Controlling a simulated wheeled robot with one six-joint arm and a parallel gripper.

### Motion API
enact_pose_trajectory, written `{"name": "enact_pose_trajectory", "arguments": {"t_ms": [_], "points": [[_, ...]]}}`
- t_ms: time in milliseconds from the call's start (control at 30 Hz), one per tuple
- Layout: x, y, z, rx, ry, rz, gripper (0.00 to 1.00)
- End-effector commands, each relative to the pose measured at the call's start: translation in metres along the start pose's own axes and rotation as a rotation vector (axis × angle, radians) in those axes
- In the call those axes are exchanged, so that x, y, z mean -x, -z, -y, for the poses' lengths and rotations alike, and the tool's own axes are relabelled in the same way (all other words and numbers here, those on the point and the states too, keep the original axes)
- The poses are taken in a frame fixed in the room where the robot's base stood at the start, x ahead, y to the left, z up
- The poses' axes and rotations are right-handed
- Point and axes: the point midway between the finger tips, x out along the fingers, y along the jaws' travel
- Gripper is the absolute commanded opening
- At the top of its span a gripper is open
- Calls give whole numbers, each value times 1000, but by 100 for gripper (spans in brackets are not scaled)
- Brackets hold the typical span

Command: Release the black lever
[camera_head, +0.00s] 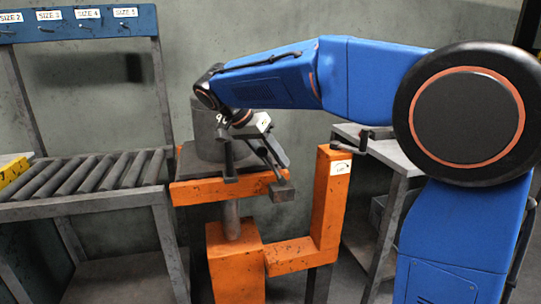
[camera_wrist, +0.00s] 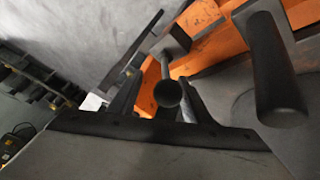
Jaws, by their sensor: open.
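A black-knobbed lever (camera_wrist: 168,93) on a thin metal rod rises from a grey block (camera_wrist: 172,42) in the wrist view. The block also shows at the right front of the orange press table (camera_head: 282,190). My gripper (camera_wrist: 160,98) is open, with one finger on each side of the knob; I cannot tell whether either finger touches it. In the head view my gripper (camera_head: 262,142) is above the table's front edge and hides most of that lever. A second, thick black handle (camera_wrist: 272,75) stands to the right in the wrist view, and upright left of my gripper in the head view (camera_head: 228,160).
A dark grey cylinder (camera_head: 208,130) stands on the table behind the gripper. An orange post (camera_head: 330,200) with a small crank (camera_head: 350,148) stands to the right. A roller conveyor (camera_head: 85,180) is on the left and a grey bench (camera_head: 390,150) on the right.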

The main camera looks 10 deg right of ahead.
Motion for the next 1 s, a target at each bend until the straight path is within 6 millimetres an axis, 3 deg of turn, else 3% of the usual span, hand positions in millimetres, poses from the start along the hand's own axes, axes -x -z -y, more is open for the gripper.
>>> {"name": "enact_pose_trajectory", "arguments": {"t_ms": [267,800,1000], "points": [[25,0,1,1,2,-1,44],[132,0,2,0,3,-1,44],[160,0,1,0,2,0,44]]}}
